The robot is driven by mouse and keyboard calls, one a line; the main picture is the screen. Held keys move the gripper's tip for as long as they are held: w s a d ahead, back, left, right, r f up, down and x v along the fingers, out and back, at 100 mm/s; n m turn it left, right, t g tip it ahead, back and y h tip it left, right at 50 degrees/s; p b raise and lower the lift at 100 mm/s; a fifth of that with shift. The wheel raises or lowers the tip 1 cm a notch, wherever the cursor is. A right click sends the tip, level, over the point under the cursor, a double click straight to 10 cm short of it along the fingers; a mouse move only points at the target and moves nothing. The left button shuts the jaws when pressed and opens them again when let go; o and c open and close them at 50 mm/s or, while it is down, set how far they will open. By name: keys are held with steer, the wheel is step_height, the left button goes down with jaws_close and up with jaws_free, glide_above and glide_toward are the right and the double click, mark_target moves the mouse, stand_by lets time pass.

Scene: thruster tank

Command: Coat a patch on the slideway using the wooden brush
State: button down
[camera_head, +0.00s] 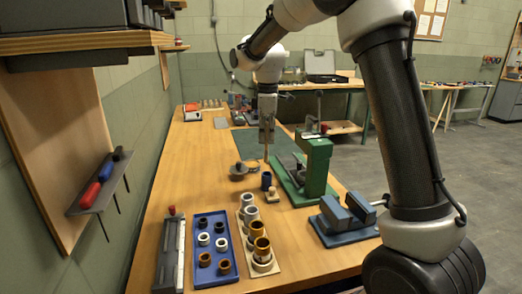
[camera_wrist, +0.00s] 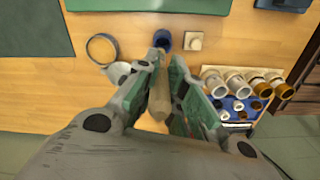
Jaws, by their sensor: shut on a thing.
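My gripper (camera_head: 267,130) points down over the workbench. It is shut on the wooden brush (camera_head: 266,152), which hangs roughly upright; the brush also shows between the fingers in the wrist view (camera_wrist: 157,92). A small blue pot (camera_head: 266,181) stands on the bench just below the brush's lower end, and in the wrist view the pot (camera_wrist: 163,40) lies just beyond it. The brush looks apart from the pot, though the exact gap is unclear. I cannot tell for certain which part is the slideway; a green machine (camera_head: 316,165) with grey metal parts stands right of the brush.
A round tin (camera_head: 238,174) is left of the pot, and a small pale block (camera_head: 272,196) is in front. Nearer are a blue tray (camera_head: 211,276) of rings, a rack of cylinders (camera_head: 262,245), a grey rail-like tool (camera_head: 170,255) and a blue vise (camera_head: 345,215).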

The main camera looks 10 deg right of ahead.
steer(key=w+f+t+y, duration=0.1)
steer(key=w+t+y, duration=0.15)
steer(key=w, duration=0.85)
step_height(320, 180, down, 6)
steer(key=shift+a+f+t+h, duration=0.15)
steer(key=shift+a+t+h, duration=0.2)
steer(key=shift+a, duration=0.1)
steer(key=shift+f, duration=0.65)
stand_by(1.3)
step_height(320, 180, up, 7)
stand_by(0.8)
stand_by(0.4)
